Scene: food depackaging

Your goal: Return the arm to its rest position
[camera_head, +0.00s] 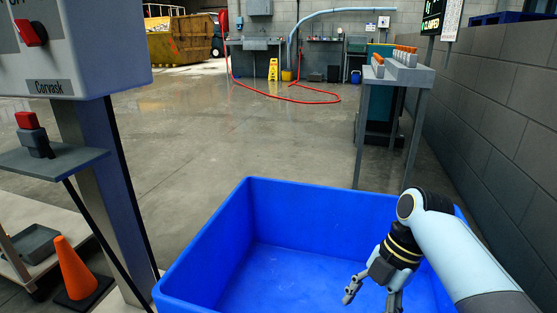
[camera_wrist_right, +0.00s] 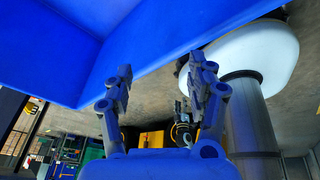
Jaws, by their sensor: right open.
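My right arm comes in from the right in the head view. Its gripper (camera_head: 372,294) hangs over the right part of a large blue bin (camera_head: 318,206), with its fingers spread and nothing between them. The part of the bin that shows looks empty. In the right wrist view, the right gripper (camera_wrist_right: 160,82) also shows open and empty, with the blue bin wall (camera_wrist_right: 140,35) beyond its fingertips. My left gripper is in neither view.
At the left stand a grey machine (camera_head: 105,45) with red switches and an orange cone (camera_head: 75,268). A grey stand (camera_head: 400,75) with orange-topped items is beyond the bin. A block wall (camera_head: 505,120) runs along the right. A red hose (camera_head: 300,98) lies across the far floor.

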